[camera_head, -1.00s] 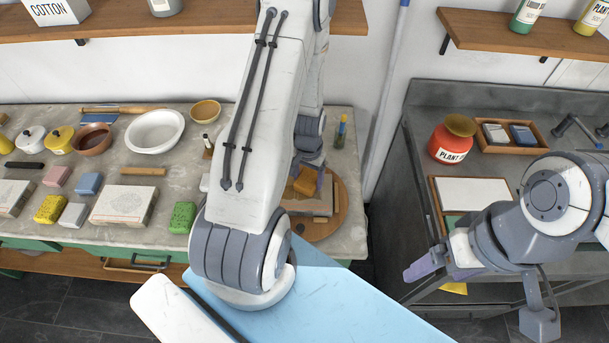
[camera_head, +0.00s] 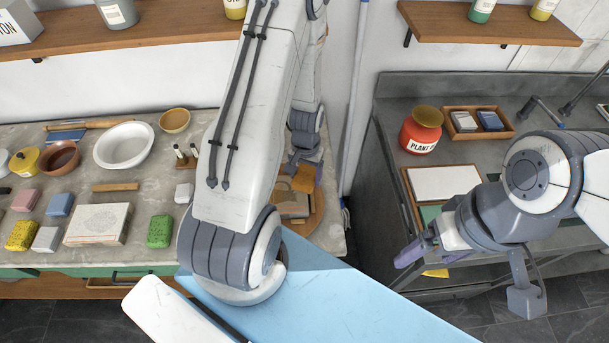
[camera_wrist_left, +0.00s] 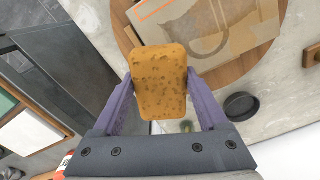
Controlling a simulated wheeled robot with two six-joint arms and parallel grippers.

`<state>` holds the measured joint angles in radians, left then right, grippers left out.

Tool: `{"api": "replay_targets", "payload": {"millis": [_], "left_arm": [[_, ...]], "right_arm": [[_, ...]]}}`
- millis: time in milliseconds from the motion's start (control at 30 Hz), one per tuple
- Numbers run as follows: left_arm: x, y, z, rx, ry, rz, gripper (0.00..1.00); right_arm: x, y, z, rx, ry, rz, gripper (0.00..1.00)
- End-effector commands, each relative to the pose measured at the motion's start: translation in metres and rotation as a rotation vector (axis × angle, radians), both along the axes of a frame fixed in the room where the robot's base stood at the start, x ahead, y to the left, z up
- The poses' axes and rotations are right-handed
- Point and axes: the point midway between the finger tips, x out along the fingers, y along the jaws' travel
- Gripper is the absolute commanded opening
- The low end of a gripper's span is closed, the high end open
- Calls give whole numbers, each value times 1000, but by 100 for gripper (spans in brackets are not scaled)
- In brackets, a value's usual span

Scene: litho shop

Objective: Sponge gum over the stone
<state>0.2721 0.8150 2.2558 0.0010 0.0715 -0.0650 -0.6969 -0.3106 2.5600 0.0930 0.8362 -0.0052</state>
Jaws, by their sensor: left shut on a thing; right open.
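My left gripper (camera_wrist_left: 160,100) is shut on an orange-brown sponge (camera_wrist_left: 158,82), with a purple finger on each side. The sponge also shows in the head view (camera_head: 303,178), partly behind my left arm. The stone (camera_wrist_left: 250,25) is a flat tan slab with a grey and orange drawing, on a round wooden turntable (camera_wrist_left: 205,80). The sponge is over the near edge of the stone and turntable in the wrist view; whether it touches is unclear. My left arm hides part of the stone (camera_head: 292,206) in the head view. My right gripper (camera_head: 415,248) is open and empty before the right-hand bench.
The left bench (camera_head: 345,190) holds a white bowl (camera_head: 123,146), a green sponge (camera_head: 159,231), a yellow sponge (camera_head: 21,235) and another stone (camera_head: 98,223). A red jar (camera_head: 421,132) and wooden tray (camera_head: 478,122) stand on the grey bench at right. A dark round dish (camera_wrist_left: 241,105) lies beside the turntable.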

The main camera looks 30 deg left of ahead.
Motion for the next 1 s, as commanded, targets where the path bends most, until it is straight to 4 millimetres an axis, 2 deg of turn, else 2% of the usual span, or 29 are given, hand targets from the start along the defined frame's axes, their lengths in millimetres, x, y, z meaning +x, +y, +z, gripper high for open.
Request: {"api": "replay_targets", "payload": {"millis": [33, 500, 1000], "left_arm": [[1, 0, 9, 0, -1, -1, 32], [3, -5, 48, 0, -1, -9, 32], [3, -6, 53, 0, -1, -10, 32]], "right_arm": [[0, 0, 8, 0, 0, 1, 85], [0, 0, 39, 0, 0, 2, 85], [0, 0, 42, -1, 1, 1, 85]]}}
